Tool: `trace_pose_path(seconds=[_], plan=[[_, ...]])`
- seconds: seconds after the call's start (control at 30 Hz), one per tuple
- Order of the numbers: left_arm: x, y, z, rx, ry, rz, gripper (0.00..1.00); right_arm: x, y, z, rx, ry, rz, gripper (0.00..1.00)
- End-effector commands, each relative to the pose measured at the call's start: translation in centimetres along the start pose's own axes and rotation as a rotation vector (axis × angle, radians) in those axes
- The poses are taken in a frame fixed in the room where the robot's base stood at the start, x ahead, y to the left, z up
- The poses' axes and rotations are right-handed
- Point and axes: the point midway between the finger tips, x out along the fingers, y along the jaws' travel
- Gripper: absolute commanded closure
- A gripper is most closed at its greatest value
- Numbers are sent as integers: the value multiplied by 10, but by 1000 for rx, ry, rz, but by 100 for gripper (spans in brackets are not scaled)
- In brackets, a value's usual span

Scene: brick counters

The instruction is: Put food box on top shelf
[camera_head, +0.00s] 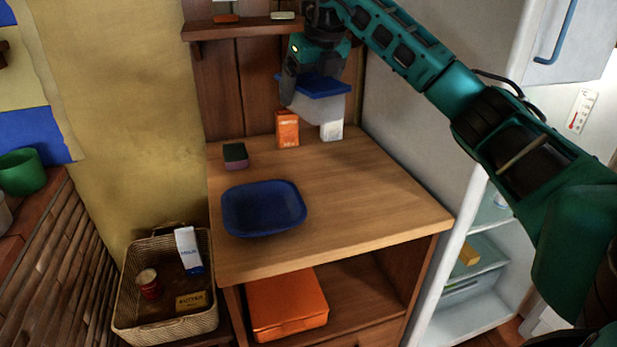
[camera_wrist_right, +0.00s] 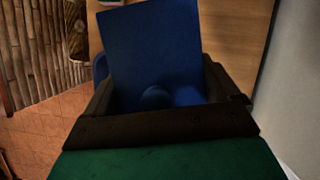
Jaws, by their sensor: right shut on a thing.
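The food box (camera_head: 322,85) has a blue lid and a pale, whitish body. My right gripper (camera_head: 298,86) is shut on it and holds it tilted above the back of the wooden counter. In the right wrist view, the blue lid of the food box (camera_wrist_right: 155,55) stands between the fingers of my right gripper (camera_wrist_right: 165,98). The top shelf (camera_head: 240,30) is a narrow brown board on the wooden back panel, up and to the left of the box. My left gripper is not in view.
Small items (camera_head: 226,18) lie on the shelf. Under the held box stand an orange carton (camera_head: 287,129) and a white carton (camera_head: 331,130). A blue bowl (camera_head: 263,208) and a sponge (camera_head: 235,156) are on the counter (camera_head: 370,205). A white fridge (camera_head: 430,130) stands at right.

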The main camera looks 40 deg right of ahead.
Motion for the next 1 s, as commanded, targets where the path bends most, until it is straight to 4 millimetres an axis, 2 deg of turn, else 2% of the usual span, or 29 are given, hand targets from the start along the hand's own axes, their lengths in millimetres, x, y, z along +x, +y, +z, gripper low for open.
trace_pose_path(seconds=[0.1,0.27,0.37,0.6,0.8,1.0], plan=[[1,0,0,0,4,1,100,-6,-12,4,131,-2,-54,43],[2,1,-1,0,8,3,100,-1,-19,3,213,1,-89,43],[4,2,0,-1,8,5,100,17,-20,-5,221,6,-94,43],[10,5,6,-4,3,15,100,76,-20,-31,218,7,-93,43],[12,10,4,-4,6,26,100,119,-20,-49,219,4,-91,43],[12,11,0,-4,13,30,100,136,-20,-55,218,0,-91,43]])
